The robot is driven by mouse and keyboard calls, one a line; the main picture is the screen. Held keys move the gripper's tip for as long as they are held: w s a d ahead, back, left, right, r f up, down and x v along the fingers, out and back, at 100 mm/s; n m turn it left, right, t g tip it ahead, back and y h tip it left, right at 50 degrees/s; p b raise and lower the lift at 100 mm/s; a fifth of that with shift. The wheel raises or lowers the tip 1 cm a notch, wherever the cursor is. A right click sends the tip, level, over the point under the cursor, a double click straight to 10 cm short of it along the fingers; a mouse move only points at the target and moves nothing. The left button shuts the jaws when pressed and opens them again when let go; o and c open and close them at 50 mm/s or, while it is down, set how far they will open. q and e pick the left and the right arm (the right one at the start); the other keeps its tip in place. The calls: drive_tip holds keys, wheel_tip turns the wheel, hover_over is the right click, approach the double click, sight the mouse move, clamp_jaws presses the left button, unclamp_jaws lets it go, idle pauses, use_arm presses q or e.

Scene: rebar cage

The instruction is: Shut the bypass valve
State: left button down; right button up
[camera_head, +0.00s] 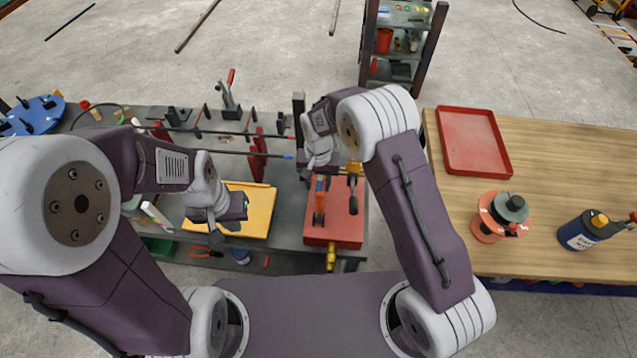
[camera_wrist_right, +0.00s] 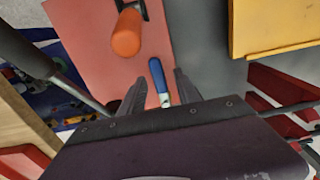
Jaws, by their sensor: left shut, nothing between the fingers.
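In the right wrist view the orange handle (camera_wrist_right: 127,32) stands beyond a blue lever handle (camera_wrist_right: 156,78). I cannot tell which handle is the bypass valve's. My right gripper (camera_wrist_right: 160,84) is open, its fingers on either side of the blue handle; contact is unclear. My left gripper (camera_head: 214,232) is shut and empty over a yellow panel.
The yellow panel (camera_head: 252,212) lies left of the red one. Rods and clamps (camera_head: 228,95) crowd the bench's far side. To the right, a wooden table (camera_head: 560,160) holds a red tray (camera_head: 472,114), a red-and-grey round part (camera_head: 488,230) and a blue bottle (camera_head: 580,235).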

sight(318, 188)
wheel_tip(318, 188, up, 9)
drive_tip(key=b, duration=0.1)
idle(0.5)
